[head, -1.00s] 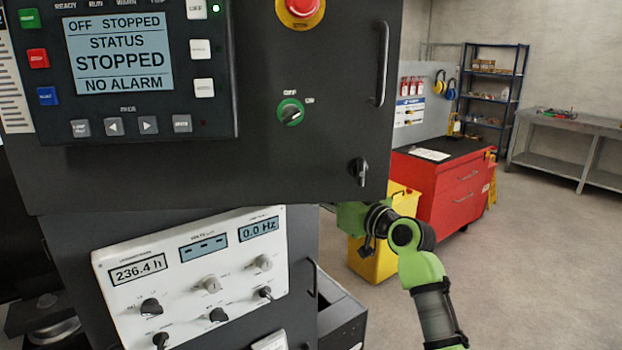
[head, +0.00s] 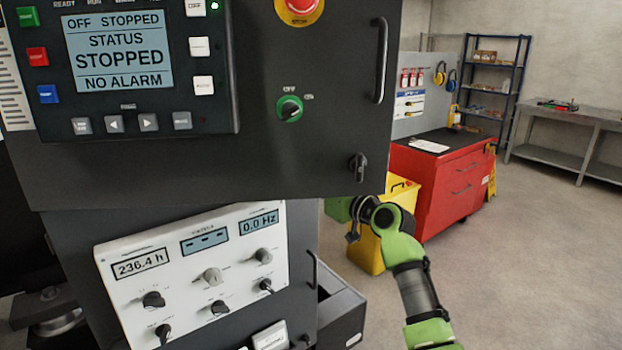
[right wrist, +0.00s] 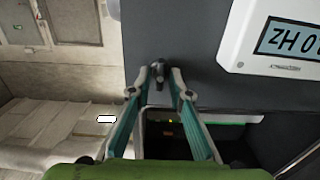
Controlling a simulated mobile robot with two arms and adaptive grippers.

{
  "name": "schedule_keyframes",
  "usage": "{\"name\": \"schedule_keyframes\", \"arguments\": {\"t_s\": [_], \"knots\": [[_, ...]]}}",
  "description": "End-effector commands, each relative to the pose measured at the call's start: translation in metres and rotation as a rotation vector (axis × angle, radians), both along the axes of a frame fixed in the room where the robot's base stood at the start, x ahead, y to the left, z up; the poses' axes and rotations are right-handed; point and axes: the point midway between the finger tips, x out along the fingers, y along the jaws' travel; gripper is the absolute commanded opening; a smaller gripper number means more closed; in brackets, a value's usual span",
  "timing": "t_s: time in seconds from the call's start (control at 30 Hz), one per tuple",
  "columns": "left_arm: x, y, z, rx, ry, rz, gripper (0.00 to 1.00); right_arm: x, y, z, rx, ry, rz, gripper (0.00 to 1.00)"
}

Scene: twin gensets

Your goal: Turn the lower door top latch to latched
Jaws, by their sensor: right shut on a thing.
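The lower door top latch (right wrist: 158,75) is a small dark handle near the edge of the dark grey lower door (right wrist: 190,45) in the right wrist view. My right gripper (right wrist: 157,71) has its two teal-padded fingers closed together on it. The latch's exact angle is hard to tell behind the fingertips. In the head view the overhanging upper cabinet hides this latch and my right fingertips. My green right arm shows beside the cabinet. The lower door (head: 298,240) carries a white instrument panel (head: 190,272). My left gripper is not in view.
The upper cabinet (head: 300,155) has a display, a red stop button (head: 300,8), a green-ringed switch (head: 289,109), a grab handle (head: 379,60) and a black latch (head: 358,166). A yellow bin (head: 368,250) and red tool chest (head: 435,180) stand behind my right arm. Floor on the right is clear.

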Motion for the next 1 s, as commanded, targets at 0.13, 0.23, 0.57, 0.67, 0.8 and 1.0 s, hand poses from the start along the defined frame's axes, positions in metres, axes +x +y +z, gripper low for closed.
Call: {"name": "schedule_keyframes", "arguments": {"t_s": [0.13,0.23,0.57,0.67,0.8,1.0], "knots": [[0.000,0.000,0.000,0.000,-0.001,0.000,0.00,0.000,0.000,0.000,0.010,0.008,0.000,0.00],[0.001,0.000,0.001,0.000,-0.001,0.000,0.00,0.000,0.000,0.000,0.031,0.024,0.000,0.00],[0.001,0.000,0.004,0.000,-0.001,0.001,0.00,0.000,-0.001,0.000,0.204,0.150,0.000,0.00],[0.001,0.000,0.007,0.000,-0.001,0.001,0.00,0.001,-0.001,-0.001,0.280,0.206,0.000,0.00],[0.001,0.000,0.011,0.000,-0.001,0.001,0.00,0.001,-0.002,-0.001,0.387,0.285,-0.001,0.00],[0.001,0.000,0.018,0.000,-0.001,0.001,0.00,0.002,-0.002,-0.001,0.541,0.398,0.000,0.00]]}}
